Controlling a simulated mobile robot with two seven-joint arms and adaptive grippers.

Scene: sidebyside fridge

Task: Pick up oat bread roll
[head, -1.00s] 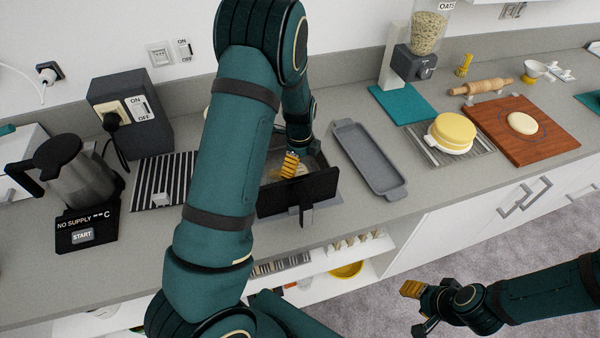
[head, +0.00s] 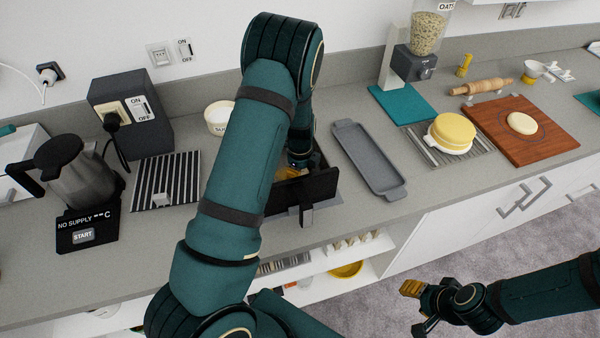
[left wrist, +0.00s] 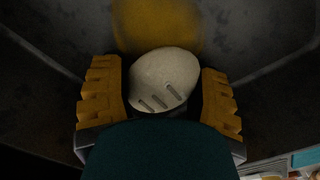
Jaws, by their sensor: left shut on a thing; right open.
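The oat bread roll (left wrist: 164,78) is pale and rounded with several dark slashes on top. In the left wrist view it lies between the two yellow fingers of my left gripper (left wrist: 162,96), which is shut on it inside a dark-walled box. In the head view my left gripper (head: 289,174) reaches down into the dark box (head: 305,187) on the counter, and the roll is hidden there by my arm and the box front. My right gripper (head: 416,308) is open and empty, out in front of the counter at the lower right.
A grey tray (head: 368,160) lies just right of the box. A striped mat (head: 165,182) and a kettle (head: 76,170) stand to the left. A wooden board (head: 545,140) with dough (head: 522,123) is farther right. Shelves lie below the counter edge.

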